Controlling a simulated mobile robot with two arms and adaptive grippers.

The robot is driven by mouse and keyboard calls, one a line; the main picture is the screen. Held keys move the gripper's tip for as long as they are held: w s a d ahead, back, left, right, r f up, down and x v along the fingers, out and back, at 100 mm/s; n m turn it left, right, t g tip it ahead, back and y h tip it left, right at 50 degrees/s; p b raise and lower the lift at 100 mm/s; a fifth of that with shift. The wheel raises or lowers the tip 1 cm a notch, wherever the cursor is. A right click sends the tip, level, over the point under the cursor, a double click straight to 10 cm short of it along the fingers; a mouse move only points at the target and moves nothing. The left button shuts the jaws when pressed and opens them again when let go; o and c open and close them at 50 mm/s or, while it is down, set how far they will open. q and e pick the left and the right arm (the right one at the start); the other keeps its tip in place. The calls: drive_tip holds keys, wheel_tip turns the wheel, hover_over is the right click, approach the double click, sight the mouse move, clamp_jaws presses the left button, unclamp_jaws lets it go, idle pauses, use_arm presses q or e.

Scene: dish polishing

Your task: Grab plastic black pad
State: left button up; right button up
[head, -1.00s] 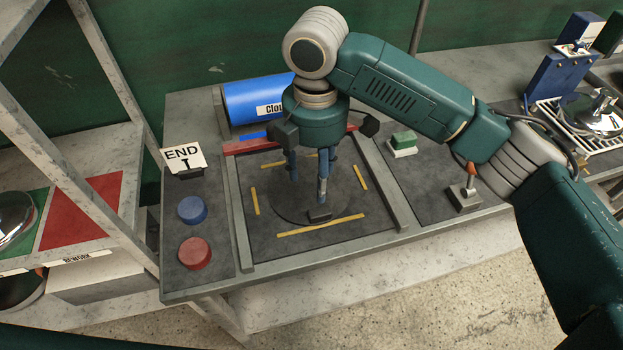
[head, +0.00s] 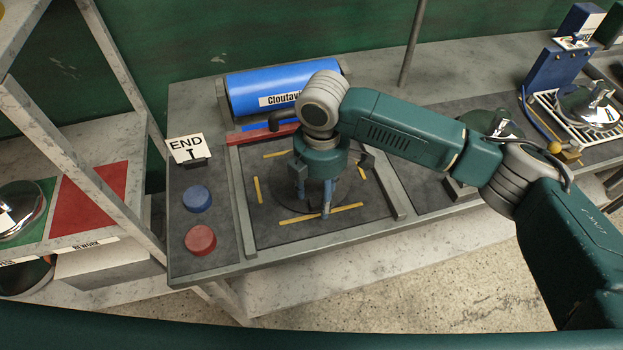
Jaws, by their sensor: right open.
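A flat round black pad (head: 279,205) lies on the dark work surface between several yellow marks. My right gripper (head: 318,203) points straight down over it, with its fingers open and spread. The fingertips are at or just above the pad; I cannot tell whether they touch it. The gripper and wrist hide much of the pad's middle and right side. I see nothing held between the fingers. My left gripper is not in view.
A blue roll (head: 250,92) lies behind the pad. An END sign (head: 186,150), a blue button (head: 197,199) and a red button (head: 200,240) are on the left. Metal rails (head: 243,205) flank the pad area. A rack with a chrome part (head: 588,105) stands at right.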

drive_tip(key=c, duration=1.3)
clamp_jaws()
drive_tip(key=shift+r, duration=0.15)
